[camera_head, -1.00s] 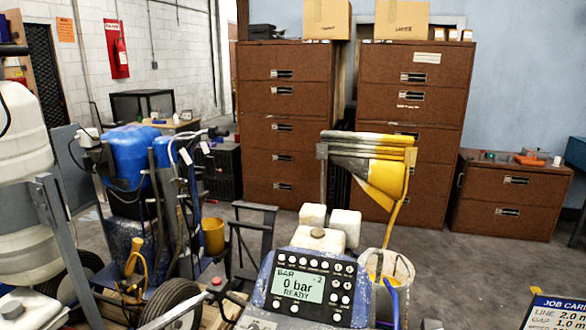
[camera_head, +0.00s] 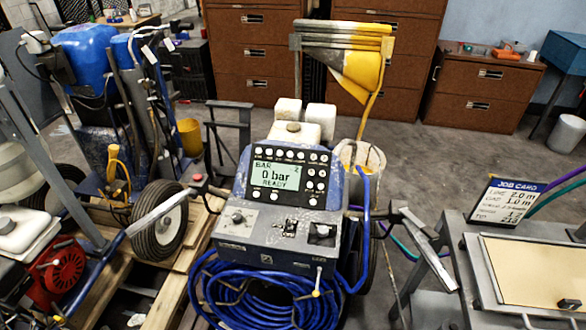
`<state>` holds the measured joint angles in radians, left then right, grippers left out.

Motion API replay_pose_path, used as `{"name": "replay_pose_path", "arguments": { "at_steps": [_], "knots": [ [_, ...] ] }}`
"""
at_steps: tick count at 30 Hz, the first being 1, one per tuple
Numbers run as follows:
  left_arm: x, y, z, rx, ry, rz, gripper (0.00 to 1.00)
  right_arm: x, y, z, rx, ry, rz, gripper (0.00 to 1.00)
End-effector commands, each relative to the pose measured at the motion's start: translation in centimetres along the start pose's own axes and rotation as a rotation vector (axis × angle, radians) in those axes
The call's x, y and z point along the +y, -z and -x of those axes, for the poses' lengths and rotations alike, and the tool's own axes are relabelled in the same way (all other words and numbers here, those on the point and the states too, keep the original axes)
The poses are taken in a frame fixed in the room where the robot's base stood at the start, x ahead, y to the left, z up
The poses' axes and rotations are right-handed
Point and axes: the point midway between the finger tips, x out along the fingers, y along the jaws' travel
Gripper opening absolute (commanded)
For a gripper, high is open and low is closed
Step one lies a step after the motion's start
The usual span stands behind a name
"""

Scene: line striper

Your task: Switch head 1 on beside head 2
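The line striper's blue control console (camera_head: 283,200) stands in the middle, facing me. Its green display (camera_head: 275,175) reads "BAR", "0 bar" and "READY", with a small "2" at its upper right. Round buttons run above, beside and below the display. Their labels are too small to read, so I cannot tell which belong to head 1 or head 2. The lower panel has a knob (camera_head: 237,217) at left, small switches (camera_head: 290,226) in the middle and a dark square control (camera_head: 322,232) at right. Neither of my grippers is in view.
Handlebars (camera_head: 153,211) stick out at both sides of the console. A coiled blue hose (camera_head: 262,295) hangs below it. A job card (camera_head: 505,203) stands on a grey bench (camera_head: 455,240) at right. Pallets and a red-engined machine (camera_head: 62,275) crowd the left. Brown cabinets (camera_head: 250,60) line the back.

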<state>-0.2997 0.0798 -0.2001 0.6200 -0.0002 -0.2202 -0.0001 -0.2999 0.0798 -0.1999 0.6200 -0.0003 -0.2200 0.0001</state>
Motion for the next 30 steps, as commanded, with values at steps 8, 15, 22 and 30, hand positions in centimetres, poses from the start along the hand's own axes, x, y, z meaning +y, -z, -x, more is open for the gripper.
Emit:
{"name": "replay_pose_path", "arguments": {
  "at_steps": [8, 15, 22, 30],
  "knots": [
    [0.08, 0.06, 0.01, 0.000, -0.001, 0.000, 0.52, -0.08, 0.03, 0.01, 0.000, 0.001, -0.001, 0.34],
    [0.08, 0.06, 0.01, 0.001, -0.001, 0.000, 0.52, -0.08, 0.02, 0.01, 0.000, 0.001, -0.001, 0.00],
    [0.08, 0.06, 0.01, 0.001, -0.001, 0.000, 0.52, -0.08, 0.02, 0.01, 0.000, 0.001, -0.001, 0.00],
    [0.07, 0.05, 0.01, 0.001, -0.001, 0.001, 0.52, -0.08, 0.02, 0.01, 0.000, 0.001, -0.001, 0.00]
  ]
}}
